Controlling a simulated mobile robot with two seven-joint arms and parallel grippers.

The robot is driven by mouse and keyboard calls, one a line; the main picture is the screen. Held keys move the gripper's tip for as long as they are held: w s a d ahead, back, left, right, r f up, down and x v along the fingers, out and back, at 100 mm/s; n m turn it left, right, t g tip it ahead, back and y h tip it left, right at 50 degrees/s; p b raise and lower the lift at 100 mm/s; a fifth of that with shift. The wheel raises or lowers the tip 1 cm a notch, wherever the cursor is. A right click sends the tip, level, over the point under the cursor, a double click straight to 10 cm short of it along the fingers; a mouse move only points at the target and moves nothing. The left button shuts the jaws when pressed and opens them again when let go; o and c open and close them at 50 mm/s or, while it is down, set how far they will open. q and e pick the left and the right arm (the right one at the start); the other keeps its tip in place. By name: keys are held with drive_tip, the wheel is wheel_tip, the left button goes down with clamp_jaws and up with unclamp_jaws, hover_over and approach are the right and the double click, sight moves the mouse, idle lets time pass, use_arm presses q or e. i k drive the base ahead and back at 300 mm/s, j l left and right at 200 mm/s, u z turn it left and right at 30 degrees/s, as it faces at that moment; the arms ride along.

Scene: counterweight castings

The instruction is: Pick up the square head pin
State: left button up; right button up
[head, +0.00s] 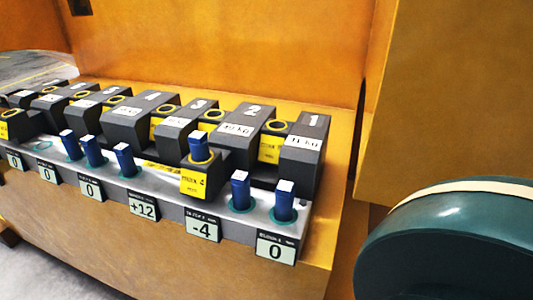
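Several blue pins stand upright along the grey metal ledge (160,195) in the head view. Pins with pale, square-looking tops include one at the right end (284,203), one just left of it (240,192), one at mid-ledge (125,162), and two farther left, the nearer (92,152) and the farther (69,147). I cannot tell which one the task names. Neither gripper is in view.
A row of dark grey numbered weights (305,155) stands behind the pins on an orange casting (150,250). Small displays (276,248) line the front. A large teal rounded body (450,250) fills the lower right. An orange wall rises behind.

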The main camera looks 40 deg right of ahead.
sight(122, 152)
drive_tip(key=k+l, duration=0.3)
drive_tip(key=i+j+z, duration=0.1)
drive_tip(key=i+j, duration=0.65)
drive_tip(key=i+j+z, duration=0.15)
drive_tip(key=i+j, duration=0.2)
drive_tip(key=j, duration=0.2)
drive_tip(key=i+j, duration=0.35)
drive_tip(key=j, duration=0.15)
drive_tip(key=i+j+z, duration=0.15)
drive_tip(key=i+j, duration=0.2)
drive_tip(key=i+j+z, duration=0.1)
drive_tip(key=i+j, duration=0.65)
drive_tip(key=k, duration=0.35)
drive_tip(key=i+j+z, duration=0.25)
drive_tip(key=j, duration=0.25)
drive_tip(key=z, duration=1.7)
